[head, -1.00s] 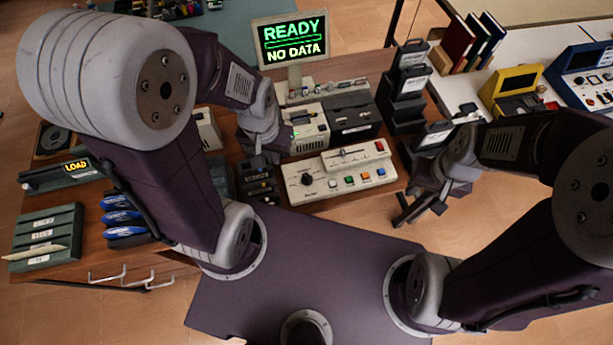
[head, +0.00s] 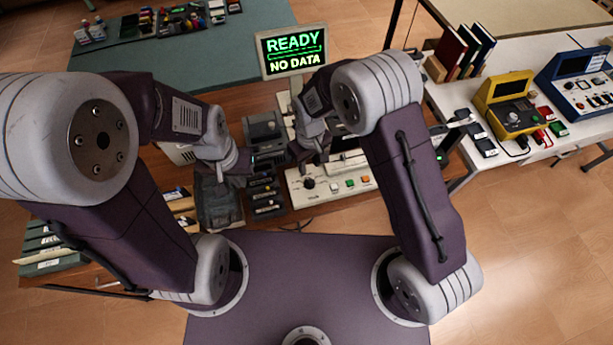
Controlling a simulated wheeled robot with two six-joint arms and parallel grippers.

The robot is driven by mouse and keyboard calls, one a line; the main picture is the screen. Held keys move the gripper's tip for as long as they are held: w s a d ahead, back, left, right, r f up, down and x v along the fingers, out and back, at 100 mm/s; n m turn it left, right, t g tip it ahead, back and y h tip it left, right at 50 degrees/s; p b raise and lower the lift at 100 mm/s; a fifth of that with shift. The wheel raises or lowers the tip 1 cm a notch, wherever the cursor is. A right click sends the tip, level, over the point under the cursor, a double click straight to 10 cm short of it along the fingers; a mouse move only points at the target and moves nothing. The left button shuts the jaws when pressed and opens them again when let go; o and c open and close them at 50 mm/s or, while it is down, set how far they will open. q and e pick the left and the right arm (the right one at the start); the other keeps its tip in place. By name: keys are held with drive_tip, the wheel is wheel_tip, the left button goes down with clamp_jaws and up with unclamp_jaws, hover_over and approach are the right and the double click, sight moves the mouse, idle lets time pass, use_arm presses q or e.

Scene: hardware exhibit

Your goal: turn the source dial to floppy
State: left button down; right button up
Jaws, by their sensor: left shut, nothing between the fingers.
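The source dial (head: 309,183) is a black round knob at the left end of a white control panel (head: 330,191) with coloured buttons; its setting is too small to read. My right gripper (head: 311,158) is just above and behind the dial, pointing down, apart from it as far as I can see. Its fingers look spread, with nothing between them. It hides part of the panel's back. My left gripper (head: 236,172) is shut and empty, left of the panel above the dark items. The monitor (head: 292,51) at the back reads READY, NO DATA in green.
A rack of dark cartridges (head: 265,195) stands between my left gripper and the panel. A yellow device (head: 505,96) and a blue device (head: 577,82) sit on the white table at right. My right arm covers much of the wooden desk's right side.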

sight(308, 179)
drive_tip(key=f, duration=0.3)
drive_tip(key=f+p, duration=0.1)
drive_tip(key=f, duration=0.3)
drive_tip(key=shift+a+f, duration=0.2)
drive_tip(key=shift+f, duration=0.1)
drive_tip(key=shift+d+f, duration=0.1)
drive_tip(key=shift+f, duration=0.3)
clamp_jaws()
